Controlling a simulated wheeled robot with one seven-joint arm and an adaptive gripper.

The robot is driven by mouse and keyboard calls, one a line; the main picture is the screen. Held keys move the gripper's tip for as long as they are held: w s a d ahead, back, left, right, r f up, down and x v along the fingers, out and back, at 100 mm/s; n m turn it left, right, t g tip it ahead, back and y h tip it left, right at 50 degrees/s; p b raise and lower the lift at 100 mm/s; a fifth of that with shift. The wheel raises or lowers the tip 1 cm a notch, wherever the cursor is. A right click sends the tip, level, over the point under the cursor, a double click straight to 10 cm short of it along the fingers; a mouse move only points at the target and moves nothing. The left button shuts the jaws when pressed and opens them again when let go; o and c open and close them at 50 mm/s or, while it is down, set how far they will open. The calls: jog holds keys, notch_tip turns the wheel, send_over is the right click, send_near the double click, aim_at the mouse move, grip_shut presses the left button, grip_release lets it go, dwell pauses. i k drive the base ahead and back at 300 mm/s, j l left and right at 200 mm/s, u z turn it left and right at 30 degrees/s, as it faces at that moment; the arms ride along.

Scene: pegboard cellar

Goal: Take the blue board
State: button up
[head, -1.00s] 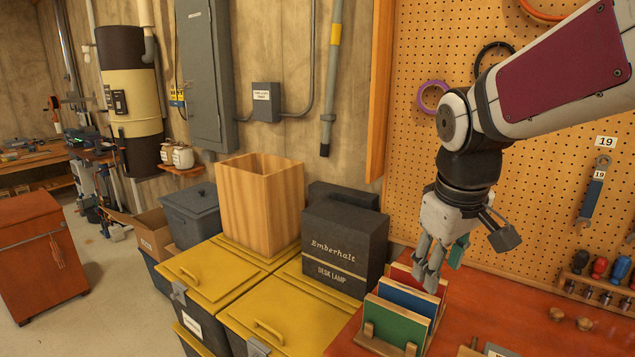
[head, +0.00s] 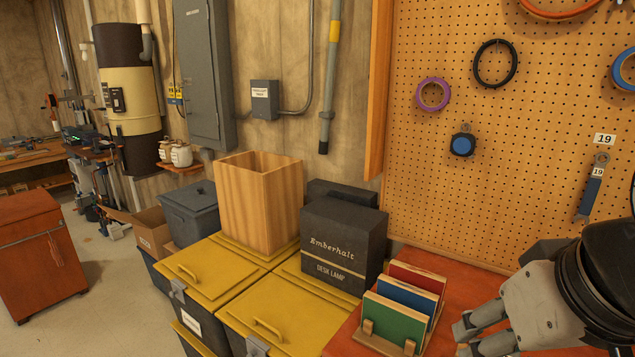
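The blue board (head: 405,296) stands upright in a small wooden rack (head: 368,338) on the red-orange bench top. It is between a green board (head: 393,320) in front and a red board (head: 417,277) behind, so mostly its upper part shows. My gripper (head: 466,341) is at the lower right, to the right of the rack and apart from the boards. Its fingers point left and part of it is cut off by the frame. I see nothing between the fingers, which look spread.
A black Emberhalt desk lamp box (head: 343,245) stands left of the rack on yellow-lidded bins (head: 277,308), beside an open wooden box (head: 262,205). A pegboard (head: 430,180) with hanging tools and rings rises behind the bench. The red-orange bench top (head: 465,289) is clear just right of the rack.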

aim_at(415, 296)
jog(key=i+j+z, duration=0.15)
jog(key=j, duration=0.2)
jog(key=i+j+z, duration=0.1)
jog(key=j, duration=0.25)
jog(key=i+j+z, duration=0.15)
jog(key=j, duration=0.25)
jog(key=i+j+z, duration=0.15)
jog(key=j, duration=0.25)
jog(key=j+z, duration=0.1)
jog(key=j, duration=0.3)
jog(key=i, duration=0.1)
